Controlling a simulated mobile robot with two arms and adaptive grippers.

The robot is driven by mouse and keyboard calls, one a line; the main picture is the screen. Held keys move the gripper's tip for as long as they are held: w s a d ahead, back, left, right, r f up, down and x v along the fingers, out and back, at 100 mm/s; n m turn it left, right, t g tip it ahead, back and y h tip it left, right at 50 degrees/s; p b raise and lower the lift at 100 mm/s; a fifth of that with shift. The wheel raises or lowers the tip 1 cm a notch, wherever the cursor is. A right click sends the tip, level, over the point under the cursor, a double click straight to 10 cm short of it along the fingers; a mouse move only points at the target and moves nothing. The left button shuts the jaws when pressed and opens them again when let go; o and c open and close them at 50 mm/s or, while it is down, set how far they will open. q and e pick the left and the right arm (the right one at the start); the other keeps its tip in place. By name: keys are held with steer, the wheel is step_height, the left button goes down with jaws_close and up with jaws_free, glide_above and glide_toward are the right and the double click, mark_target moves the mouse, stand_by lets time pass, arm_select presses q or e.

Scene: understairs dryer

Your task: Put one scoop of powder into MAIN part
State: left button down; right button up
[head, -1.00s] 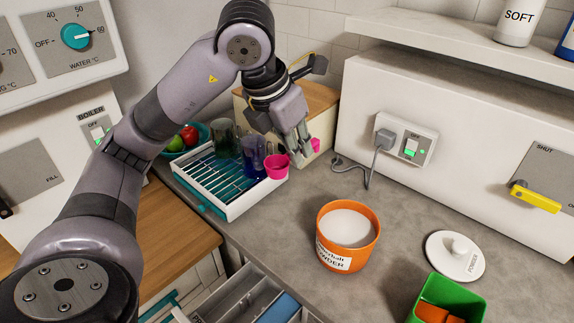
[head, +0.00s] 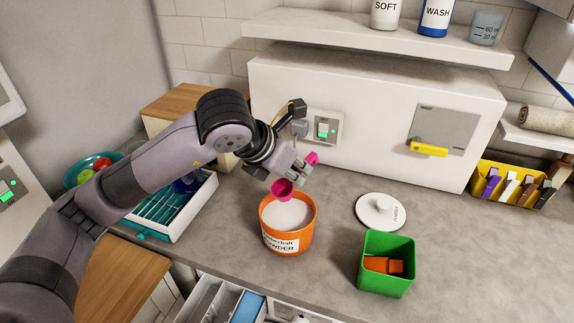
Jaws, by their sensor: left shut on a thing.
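My left gripper (head: 300,170) is shut on a pink scoop (head: 282,190), whose cup hangs over the far left part of the powder tub's opening. The inside of the cup is too small to judge. The orange powder tub (head: 290,241) stands open on the counter with white powder (head: 288,213) in it. Its white lid (head: 381,210) lies to the right on the counter. At the bottom edge, an open drawer (head: 212,300) shows partitions and a blue piece (head: 248,307); its compartment labels are not readable. My right gripper is not in view.
A green bin (head: 386,278) with orange pieces stands right of the tub. A rack (head: 185,222) is on the left, partly behind my arm. A white box with a yellow handle (head: 428,149) and a shelf (head: 375,36) stand behind.

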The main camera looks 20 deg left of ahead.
arm_select(q)
steer(key=shift+f, duration=0.45)
steer(key=shift+s+f+b, duration=0.1)
steer(key=shift+f+b, duration=0.9)
steer(key=shift+f, duration=0.7)
steer(key=shift+f+b, duration=0.8)
steer(key=shift+b, duration=0.35)
steer(key=shift+f+b, duration=0.5)
steer(key=shift+b, duration=0.2)
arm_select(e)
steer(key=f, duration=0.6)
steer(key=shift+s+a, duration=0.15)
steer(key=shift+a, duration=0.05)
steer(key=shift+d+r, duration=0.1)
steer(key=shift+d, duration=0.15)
